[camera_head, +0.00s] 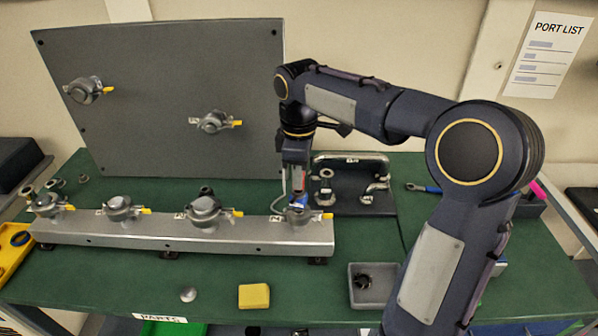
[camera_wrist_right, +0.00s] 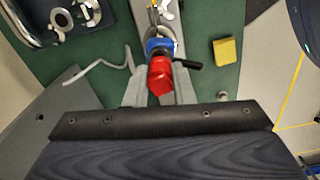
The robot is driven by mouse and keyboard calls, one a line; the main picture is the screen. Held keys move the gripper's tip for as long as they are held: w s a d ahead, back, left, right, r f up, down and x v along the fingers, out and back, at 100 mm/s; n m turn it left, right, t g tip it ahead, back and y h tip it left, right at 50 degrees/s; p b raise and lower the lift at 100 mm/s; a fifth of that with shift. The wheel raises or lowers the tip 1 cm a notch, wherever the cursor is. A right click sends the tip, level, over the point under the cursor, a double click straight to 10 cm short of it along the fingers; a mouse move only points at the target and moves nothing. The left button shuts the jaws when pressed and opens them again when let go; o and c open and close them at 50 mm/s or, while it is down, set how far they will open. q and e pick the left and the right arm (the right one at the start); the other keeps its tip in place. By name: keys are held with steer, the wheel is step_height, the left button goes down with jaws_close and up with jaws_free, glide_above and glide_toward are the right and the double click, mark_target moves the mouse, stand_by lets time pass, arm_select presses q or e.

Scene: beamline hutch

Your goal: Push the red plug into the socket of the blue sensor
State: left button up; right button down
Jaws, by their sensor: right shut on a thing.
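The red plug (camera_wrist_right: 160,78) is between the two grey fingers of my right gripper (camera_wrist_right: 161,70), which is shut on it. The blue sensor (camera_wrist_right: 160,45) lies right beyond the plug's far end in the wrist view. The plug overlaps the sensor there, so its socket is hidden and I cannot tell how far in the plug is. In the head view my right gripper (camera_head: 297,184) points down over the right end of the metal rail, and the blue sensor (camera_head: 299,201) shows just under its fingertips. My left gripper is not in view.
The metal rail (camera_head: 150,232) carries several grey valves with yellow handles. A grey panel (camera_head: 170,140) stands behind it. A dark block with a metal pipe (camera_head: 350,205) stands close right of the gripper. A yellow block (camera_head: 254,296) and a grey tray (camera_head: 361,268) sit in front.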

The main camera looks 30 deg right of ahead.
steer(key=shift+f+b, duration=0.3)
steer(key=shift+f, duration=0.2)
stand_by(0.4)
steer(key=c, duration=1.1)
jaws_free()
steer(key=shift+c, duration=0.2)
steer(key=shift+r, duration=0.1)
step_height(320, 180, up, 8)
steer(key=shift+f, duration=0.25)
steer(key=shift+s, duration=0.45)
steer(key=s+a+f+m+t+y, duration=0.1)
steer(key=s+a+f+m+t, duration=0.1)
steer(key=s+f+m, duration=0.2)
steer(key=s+a+f+m+t+y, duration=0.1)
steer(key=s+a+f+m, duration=0.2)
steer(key=s, duration=0.7)
steer(key=s+a+f+m+t+y, duration=0.1)
steer(key=s+a+f+m+t, duration=0.1)
steer(key=s+f+m, duration=0.3)
steer(key=shift+s+a+f+t+y, duration=0.3)
steer(key=shift+s+y, duration=0.1)
steer(key=shift+s, duration=0.7)
